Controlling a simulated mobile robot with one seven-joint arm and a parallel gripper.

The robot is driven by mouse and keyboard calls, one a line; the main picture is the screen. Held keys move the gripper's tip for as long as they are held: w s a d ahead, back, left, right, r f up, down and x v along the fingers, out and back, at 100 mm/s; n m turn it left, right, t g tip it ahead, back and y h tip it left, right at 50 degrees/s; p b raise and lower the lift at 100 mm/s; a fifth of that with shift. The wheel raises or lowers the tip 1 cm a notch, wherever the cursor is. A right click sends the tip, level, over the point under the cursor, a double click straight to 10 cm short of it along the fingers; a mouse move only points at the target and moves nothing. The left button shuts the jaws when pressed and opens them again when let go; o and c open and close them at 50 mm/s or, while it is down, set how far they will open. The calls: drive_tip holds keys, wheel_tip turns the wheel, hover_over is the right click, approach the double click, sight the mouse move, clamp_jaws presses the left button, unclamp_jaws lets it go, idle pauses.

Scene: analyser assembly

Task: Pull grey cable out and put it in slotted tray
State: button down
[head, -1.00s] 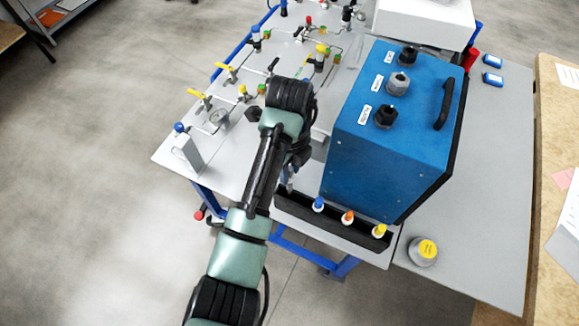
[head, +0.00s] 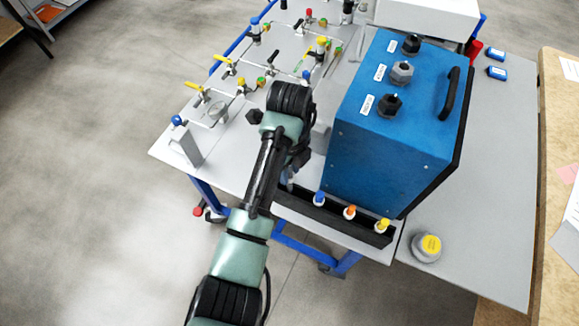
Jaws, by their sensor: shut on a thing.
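My gripper (head: 289,177) is at the left end of the black slotted tray (head: 357,232), largely hidden behind my own wrist. It is shut on a narrow pale grey piece (head: 289,186), in line with the tray's row; this looks like the grey cable's end, but too little shows to be sure. I cannot tell whether it is seated in a slot. White pieces with a blue top (head: 319,198), an orange top (head: 349,211) and a yellow top (head: 383,225) stand in the tray to the right.
The blue box (head: 395,155) with black and grey knobs stands close behind the tray. Valves and thin pipes fill the table's left part. A yellow-topped round container (head: 427,247) stands right of the tray. The right tabletop (head: 490,200) is mostly clear.

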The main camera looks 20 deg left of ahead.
drive_tip(key=shift+f+b, duration=1.5)
drive_tip(key=shift+f, duration=1.2)
drive_tip(key=c, duration=0.5)
unclamp_jaws()
drive_tip(key=shift+r, duration=0.1)
wheel_tip(320, 180, up, 7)
drive_tip(key=p, duration=0.7)
drive_tip(key=shift+s, duration=0.1)
